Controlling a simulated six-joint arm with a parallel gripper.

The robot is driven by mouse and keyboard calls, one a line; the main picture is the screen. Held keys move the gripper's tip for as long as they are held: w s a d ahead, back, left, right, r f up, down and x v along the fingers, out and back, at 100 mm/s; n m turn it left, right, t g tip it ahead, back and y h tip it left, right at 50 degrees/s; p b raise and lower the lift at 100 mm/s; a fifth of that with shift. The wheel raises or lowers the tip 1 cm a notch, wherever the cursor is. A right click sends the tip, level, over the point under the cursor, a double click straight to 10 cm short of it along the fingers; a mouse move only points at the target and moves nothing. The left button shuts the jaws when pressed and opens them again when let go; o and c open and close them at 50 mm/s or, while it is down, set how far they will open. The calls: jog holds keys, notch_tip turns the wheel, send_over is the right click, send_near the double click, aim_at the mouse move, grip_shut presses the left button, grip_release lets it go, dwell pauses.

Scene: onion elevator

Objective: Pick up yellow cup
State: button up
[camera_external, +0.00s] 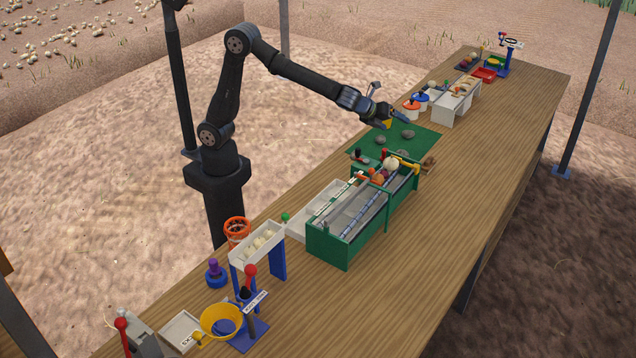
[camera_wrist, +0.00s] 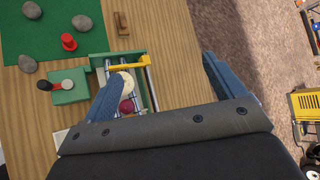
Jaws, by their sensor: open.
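The yellow cup (camera_external: 221,320) stands near the front end of the bench in the external view, in a blue stand, with a handle at its left. It does not show in the wrist view. My gripper (camera_external: 392,117) is far from it, above the green mat (camera_external: 425,140) farther along the bench. In the wrist view my gripper (camera_wrist: 165,66) has its two blue fingers spread apart with nothing held between them. A small yellow patch shows beside the gripper in the external view; I cannot tell what it is.
A green-walled conveyor unit (camera_external: 327,246) with onions lies between my gripper and the cup. A white tray on blue legs (camera_external: 279,262), a red-knobbed lever (camera_external: 250,271) and a small white tray (camera_external: 180,332) stand around the cup. Stones (camera_wrist: 82,23) lie on the mat.

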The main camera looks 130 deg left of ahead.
jog(key=s+a+m+g+y, duration=0.4)
jog(key=s+a, duration=2.4)
jog(key=a, duration=0.3)
notch_tip(320, 180, down, 20)
jog(key=x, duration=1.7)
jog(key=shift+w+a+r, duration=0.2)
jog(key=shift+a+r, duration=0.05)
jog(key=shift+r, duration=0.1)
jog(key=c, duration=1.1)
